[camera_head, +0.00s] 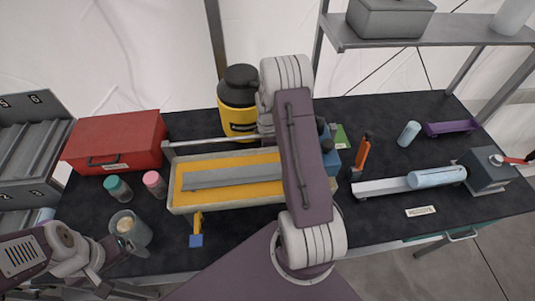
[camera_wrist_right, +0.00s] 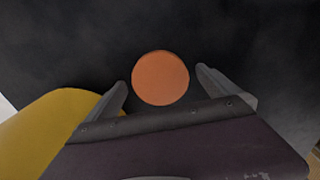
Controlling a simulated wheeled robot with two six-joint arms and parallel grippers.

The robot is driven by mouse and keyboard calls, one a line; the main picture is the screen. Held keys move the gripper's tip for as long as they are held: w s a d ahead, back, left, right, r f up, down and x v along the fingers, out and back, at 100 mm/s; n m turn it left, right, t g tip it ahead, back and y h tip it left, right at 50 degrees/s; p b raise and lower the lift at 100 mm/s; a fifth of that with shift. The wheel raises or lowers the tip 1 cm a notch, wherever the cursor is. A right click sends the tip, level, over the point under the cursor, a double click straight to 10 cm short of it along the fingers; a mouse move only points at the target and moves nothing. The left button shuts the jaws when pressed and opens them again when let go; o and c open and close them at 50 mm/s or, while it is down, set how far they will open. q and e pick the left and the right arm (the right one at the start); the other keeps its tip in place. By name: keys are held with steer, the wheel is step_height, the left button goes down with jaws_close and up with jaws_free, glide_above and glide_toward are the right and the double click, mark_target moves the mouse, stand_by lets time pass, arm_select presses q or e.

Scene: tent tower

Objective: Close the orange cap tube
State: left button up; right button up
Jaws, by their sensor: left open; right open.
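A round orange cap (camera_wrist_right: 160,78) shows from above in the right wrist view. It sits between the two spread fingers of my right gripper (camera_wrist_right: 162,76), with dark gaps on both sides. The tube under the cap cannot be seen. In the head view my right arm rises through the middle, and its gripper and the orange cap cannot be made out there. My left gripper (camera_head: 138,272) is open and empty at the lower left, near the front edge of the dark table (camera_head: 395,222) and just below a clear beaker (camera_head: 133,237).
A yellow canister with a black lid (camera_head: 239,115) stands behind the yellow tray (camera_head: 180,203). A red box (camera_head: 112,143), a teal-capped jar (camera_head: 117,188) and a pink-capped jar (camera_head: 154,184) are at left. A rail with a light-blue cylinder (camera_head: 436,177) lies at right.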

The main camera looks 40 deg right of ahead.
steer(key=c, duration=1.4)
step_height(320, 180, up, 28)
